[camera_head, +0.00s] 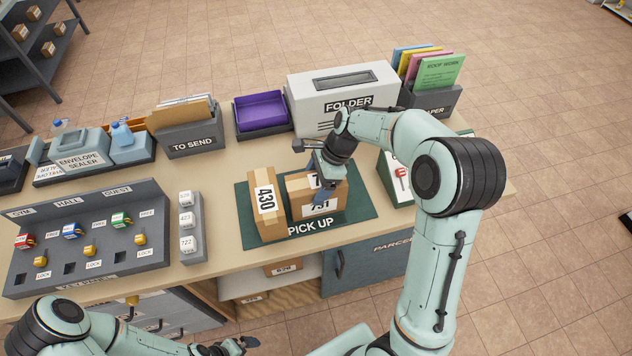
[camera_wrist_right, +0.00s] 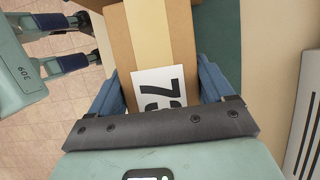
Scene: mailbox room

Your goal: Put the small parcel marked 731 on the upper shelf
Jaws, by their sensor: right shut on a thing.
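The small parcel marked 731 (camera_head: 301,208) is a brown box with a white label, on or just above the green pick-up mat (camera_head: 354,207). My right gripper (camera_head: 323,192) reaches down over it and is shut on it. In the right wrist view the parcel (camera_wrist_right: 187,45) sits between the blue fingers (camera_wrist_right: 160,88), its label partly covered. My left gripper (camera_head: 235,346) is low at the bottom edge, away from the counter, with its fingers apart and empty. Below the counter an open cubby has a pale upper shelf (camera_head: 240,284) with a parcel marked 620 (camera_head: 283,268).
A parcel marked 430 (camera_head: 266,203) stands close to the left of 731. The white folder machine (camera_head: 345,95) is behind the mat, and a sign stand (camera_head: 396,178) is at its right. A blue-grey cabinet door (camera_head: 364,262) is right of the cubby. A key panel (camera_head: 90,240) fills the left.

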